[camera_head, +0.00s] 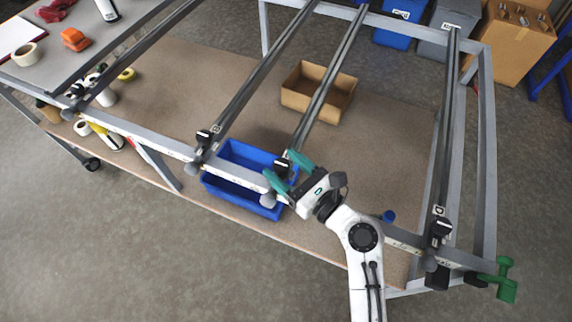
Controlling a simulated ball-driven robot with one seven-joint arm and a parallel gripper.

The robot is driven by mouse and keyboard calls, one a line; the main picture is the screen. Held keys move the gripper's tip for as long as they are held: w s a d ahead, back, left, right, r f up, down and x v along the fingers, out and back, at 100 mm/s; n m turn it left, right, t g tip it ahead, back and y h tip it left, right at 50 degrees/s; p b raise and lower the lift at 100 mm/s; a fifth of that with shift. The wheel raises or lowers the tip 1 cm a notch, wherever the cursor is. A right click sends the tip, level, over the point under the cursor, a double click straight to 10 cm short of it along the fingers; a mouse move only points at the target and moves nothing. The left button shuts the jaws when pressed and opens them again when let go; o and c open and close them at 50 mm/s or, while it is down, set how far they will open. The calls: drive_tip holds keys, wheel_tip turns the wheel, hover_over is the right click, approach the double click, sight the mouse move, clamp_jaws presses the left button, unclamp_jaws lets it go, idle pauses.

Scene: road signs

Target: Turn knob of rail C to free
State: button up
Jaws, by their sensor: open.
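Rail C (330,85) is the long dark rail running from the back bar to the front bar, between the rail lettered B and the rail lettered D. A black block (281,164) sits at its front end. A grey rounded knob (267,200) shows at the front bar just below that block; its setting cannot be read. My gripper (287,172) has teal fingers spread apart at this front end, with the block close by them. I cannot tell whether the fingers touch anything.
Rail B (262,72) and rail D (448,130) stand to either side. A blue bin (225,185) and a cardboard box (310,97) are on the lower shelf (385,140). A green clamp (507,280) sticks out at the front right corner.

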drive_tip(key=c, duration=1)
drive_tip(key=shift+c, duration=0.2)
